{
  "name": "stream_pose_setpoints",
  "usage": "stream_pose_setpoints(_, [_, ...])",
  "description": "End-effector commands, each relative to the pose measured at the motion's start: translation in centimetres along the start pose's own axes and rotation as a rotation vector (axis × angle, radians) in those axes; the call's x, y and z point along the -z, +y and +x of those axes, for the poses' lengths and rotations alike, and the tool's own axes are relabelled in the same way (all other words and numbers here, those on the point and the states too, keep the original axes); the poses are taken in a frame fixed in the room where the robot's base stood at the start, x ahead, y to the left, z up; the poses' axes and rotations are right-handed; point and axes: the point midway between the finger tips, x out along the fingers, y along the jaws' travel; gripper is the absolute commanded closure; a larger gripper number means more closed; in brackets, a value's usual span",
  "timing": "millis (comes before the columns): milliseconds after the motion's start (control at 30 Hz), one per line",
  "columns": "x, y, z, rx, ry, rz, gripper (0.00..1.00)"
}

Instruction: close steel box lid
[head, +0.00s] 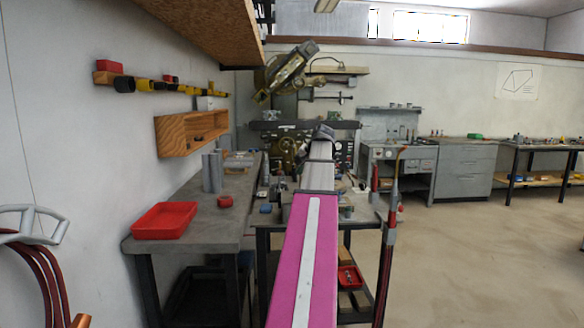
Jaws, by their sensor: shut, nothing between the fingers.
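I cannot make out a steel box or its lid in the head view. My pink and grey arm reaches forward through the middle of the picture and covers part of the benches and machine behind it. My gripper cannot be made out, so its place relative to any box does not show.
A grey workbench (190,218) along the left wall holds a red tray (165,220) and grey cylinders (212,172). A wooden shelf box (191,133) hangs above. A machine (285,75) stands behind my arm. Grey drawers (466,166) stand at back right. The right floor (490,265) is clear.

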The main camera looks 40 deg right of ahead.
Motion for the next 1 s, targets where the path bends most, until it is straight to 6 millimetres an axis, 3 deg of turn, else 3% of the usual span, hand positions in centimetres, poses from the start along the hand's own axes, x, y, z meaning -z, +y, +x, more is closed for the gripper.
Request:
stream_pose_setpoints(200, [0.5,3.0,0.7,0.173,-0.049,0.081,1.0])
stream_pose_setpoints(500, [0.7,5.7,1.9,0.358,-0.101,0.161,1.0])
stream_pose_setpoints(1000, [0.7,7.0,2.8,0.351,-0.099,0.155,1.0])
